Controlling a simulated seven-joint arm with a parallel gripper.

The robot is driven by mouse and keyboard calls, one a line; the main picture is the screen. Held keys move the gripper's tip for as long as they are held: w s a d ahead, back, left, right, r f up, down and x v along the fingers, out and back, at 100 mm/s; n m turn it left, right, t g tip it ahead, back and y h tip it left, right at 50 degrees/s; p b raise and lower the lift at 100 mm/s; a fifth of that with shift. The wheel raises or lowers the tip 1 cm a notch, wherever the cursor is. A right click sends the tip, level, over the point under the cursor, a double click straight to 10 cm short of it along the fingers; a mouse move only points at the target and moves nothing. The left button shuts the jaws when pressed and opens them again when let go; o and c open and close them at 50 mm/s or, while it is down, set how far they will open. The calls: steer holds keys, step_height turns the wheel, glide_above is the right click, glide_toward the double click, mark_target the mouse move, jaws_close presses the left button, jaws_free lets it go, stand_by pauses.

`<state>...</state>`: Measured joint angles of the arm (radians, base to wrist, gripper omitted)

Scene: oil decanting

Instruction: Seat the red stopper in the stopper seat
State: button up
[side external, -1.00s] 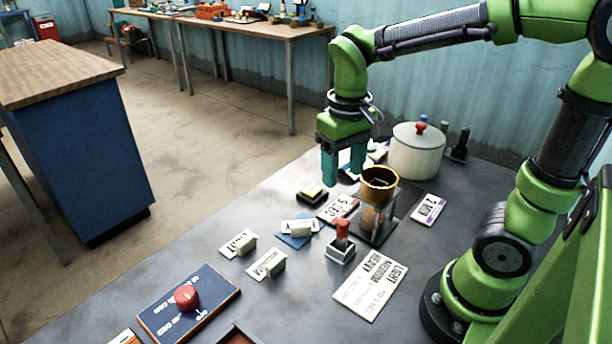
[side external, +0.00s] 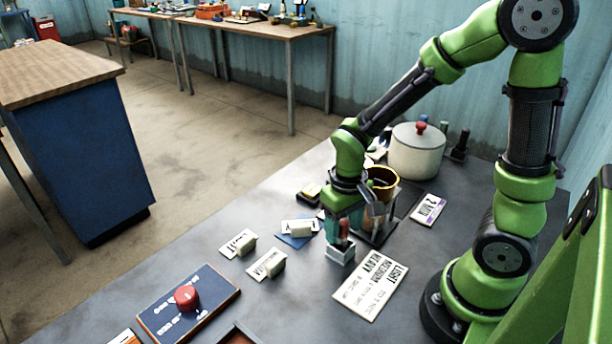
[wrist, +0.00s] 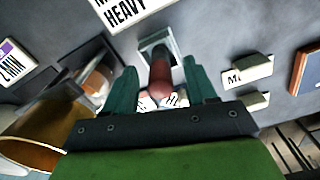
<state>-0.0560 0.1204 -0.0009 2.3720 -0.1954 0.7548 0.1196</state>
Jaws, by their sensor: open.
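The red stopper (side external: 344,230) stands upright in a small pale square block (side external: 340,254) on the grey table. In the wrist view the stopper (wrist: 160,76) shows between my two teal fingers, with the block (wrist: 156,48) beyond it. My gripper (wrist: 161,88) is open, with a finger on each side of the stopper and gaps visible. In the side view my gripper (side external: 342,226) is low over the block and partly hides the stopper. I cannot tell whether this block is the stopper seat.
A brown-rimmed funnel (side external: 383,178) on a stand is close behind my gripper. A white pot (side external: 417,152) with a red knob stands farther back. A HEAVY/LIGHT card (side external: 371,284) lies to the right, small labelled blocks (side external: 269,264) to the left, a red button (side external: 187,297) at front left.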

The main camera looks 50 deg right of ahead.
step_height(320, 180, down, 2)
steer(key=shift+f, duration=0.1)
jaws_close()
steer(key=shift+r, duration=0.2)
